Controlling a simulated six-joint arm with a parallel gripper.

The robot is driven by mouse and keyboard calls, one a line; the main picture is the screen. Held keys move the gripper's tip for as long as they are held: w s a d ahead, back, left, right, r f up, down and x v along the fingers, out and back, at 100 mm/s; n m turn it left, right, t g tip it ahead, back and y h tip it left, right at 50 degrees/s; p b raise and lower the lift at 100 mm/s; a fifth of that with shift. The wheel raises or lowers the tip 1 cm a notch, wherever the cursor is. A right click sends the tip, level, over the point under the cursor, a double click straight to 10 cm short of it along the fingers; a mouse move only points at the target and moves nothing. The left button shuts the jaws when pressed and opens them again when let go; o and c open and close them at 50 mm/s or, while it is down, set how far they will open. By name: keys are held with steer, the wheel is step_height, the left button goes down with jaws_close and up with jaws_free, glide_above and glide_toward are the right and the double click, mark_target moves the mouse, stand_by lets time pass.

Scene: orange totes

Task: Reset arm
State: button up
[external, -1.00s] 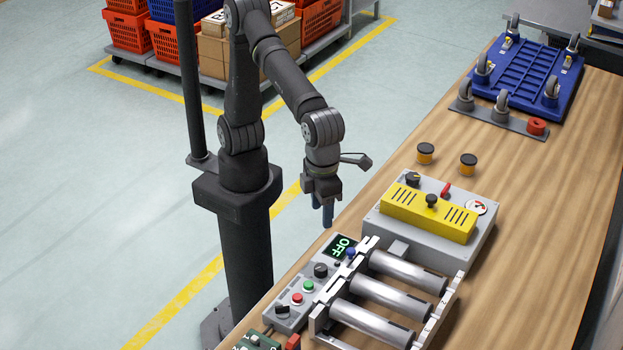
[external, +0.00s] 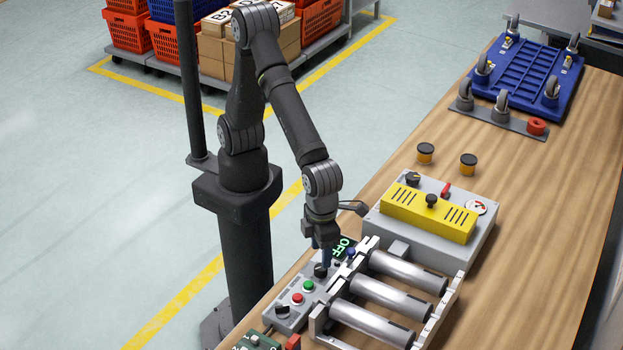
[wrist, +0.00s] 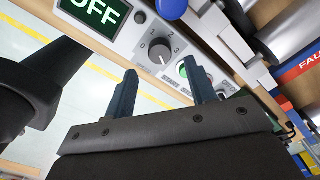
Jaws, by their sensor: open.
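My gripper (external: 322,253) hangs low over the grey control panel (external: 284,324), close to the black rotary knob (external: 321,270). In the wrist view its two dark blue fingers (wrist: 161,92) are apart with nothing between them. The knob (wrist: 160,53) sits just past the fingertips in the wrist view, on a dial with small numerals. Whether a finger touches the panel cannot be told. The display (wrist: 95,12) beside the knob reads OFF. A green button (external: 308,286) and a red button (external: 297,299) lie along the panel.
Steel rollers (external: 394,298) stand right of the panel. A grey box with a yellow cover (external: 428,213) is behind them.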

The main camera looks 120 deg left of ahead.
mark_target(321, 271)
steer(key=shift+f, duration=2.45)
steer(key=shift+r, duration=0.15)
step_height(321, 271, up, 17)
step_height(321, 271, down, 18)
steer(key=shift+r, duration=0.2)
steer(key=shift+r+n, duration=0.2)
steer(key=shift+n, duration=0.6)
steer(key=n, duration=1)
steer(key=shift+n, duration=2.3)
